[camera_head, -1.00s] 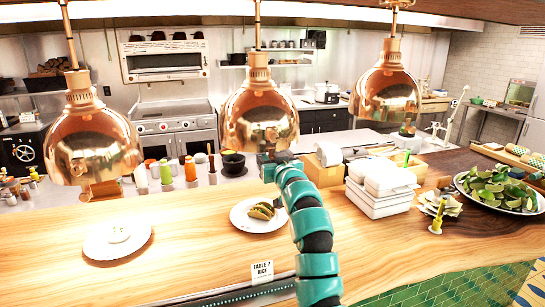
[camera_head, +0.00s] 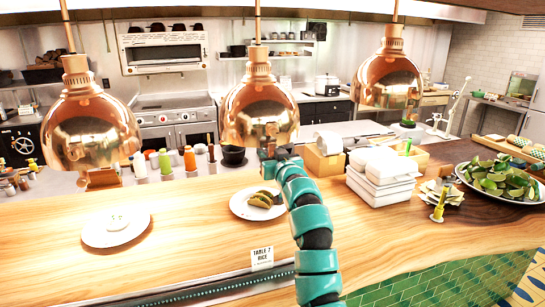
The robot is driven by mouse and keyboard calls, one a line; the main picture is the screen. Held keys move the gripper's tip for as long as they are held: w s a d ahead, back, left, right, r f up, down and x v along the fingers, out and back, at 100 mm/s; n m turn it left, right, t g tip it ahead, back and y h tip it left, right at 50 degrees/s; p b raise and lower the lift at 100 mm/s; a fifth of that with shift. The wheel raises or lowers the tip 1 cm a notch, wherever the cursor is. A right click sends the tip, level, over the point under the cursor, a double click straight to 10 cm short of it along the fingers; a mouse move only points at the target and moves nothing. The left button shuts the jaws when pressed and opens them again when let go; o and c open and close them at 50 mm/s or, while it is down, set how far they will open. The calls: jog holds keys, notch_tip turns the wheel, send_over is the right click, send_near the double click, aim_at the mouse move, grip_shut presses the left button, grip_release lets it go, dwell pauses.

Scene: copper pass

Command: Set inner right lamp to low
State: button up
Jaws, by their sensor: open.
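Three copper dome lamps hang on rods over the wooden counter: a left lamp (camera_head: 92,130), a middle lamp (camera_head: 259,108) and a right lamp (camera_head: 388,78). I cannot tell which is the inner right one, and no brightness setting can be read on them. My teal arm rises from the bottom of the view. My gripper (camera_head: 270,155) is open, small and partly hidden by the arm. In the picture it is just below the middle lamp's right rim; whether it touches the lamp cannot be told.
Stacked white boxes (camera_head: 378,190) and a plate of limes (camera_head: 530,201) stand to the right. Bottles (camera_head: 165,165) line the back.

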jog(key=b+v, duration=0.5)
jog(key=v, duration=1.2)
jog(key=shift+s, duration=0.15)
